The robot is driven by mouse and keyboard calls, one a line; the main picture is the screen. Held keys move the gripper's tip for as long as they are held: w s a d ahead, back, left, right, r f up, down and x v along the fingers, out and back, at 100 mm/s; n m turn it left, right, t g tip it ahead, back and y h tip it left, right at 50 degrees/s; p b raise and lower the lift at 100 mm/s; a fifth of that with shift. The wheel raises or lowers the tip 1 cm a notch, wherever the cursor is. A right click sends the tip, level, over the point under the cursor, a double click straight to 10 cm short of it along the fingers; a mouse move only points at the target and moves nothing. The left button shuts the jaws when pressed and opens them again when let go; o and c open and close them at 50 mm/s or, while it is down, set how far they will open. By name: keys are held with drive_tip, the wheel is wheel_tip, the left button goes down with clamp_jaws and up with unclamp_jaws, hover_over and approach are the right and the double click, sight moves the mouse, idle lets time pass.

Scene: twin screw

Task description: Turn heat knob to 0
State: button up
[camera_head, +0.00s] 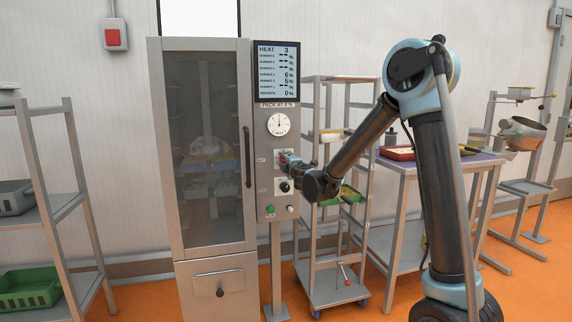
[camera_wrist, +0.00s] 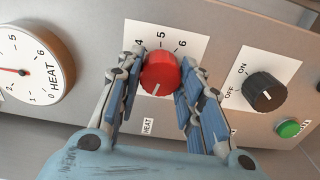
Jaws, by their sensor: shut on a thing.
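The red heat knob (camera_wrist: 159,72) sits on a white plate on the panel in the wrist view, with 4, 5 and 6 showing above it. Its white pointer line points down and slightly left in that view. The lower numbers are not readable there. My gripper (camera_wrist: 161,66) is shut on the knob, with a finger on each side. In the head view my gripper (camera_head: 289,163) is at the panel and covers most of the knob. The display (camera_head: 278,72) reads HEAT 3. The round heat gauge (camera_wrist: 30,67) has a red needle.
A black ON/OFF knob (camera_wrist: 264,91) and a green button (camera_wrist: 288,128) are to the right in the wrist view. The oven door (camera_head: 210,150) with its long handle is left of the panel in the head view.

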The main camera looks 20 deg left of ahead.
drive_tip(key=shift+f+n, duration=0.15)
drive_tip(key=shift+n, duration=4.15)
drive_tip(key=o, duration=1.1)
drive_tip(key=shift+c, duration=0.2)
drive_tip(key=shift+s, duration=0.1)
drive_tip(key=v, duration=1.1)
drive_tip(key=shift+s+d, duration=0.25)
drive_tip(key=shift+d, duration=0.1)
drive_tip(key=shift+d+f, duration=0.1)
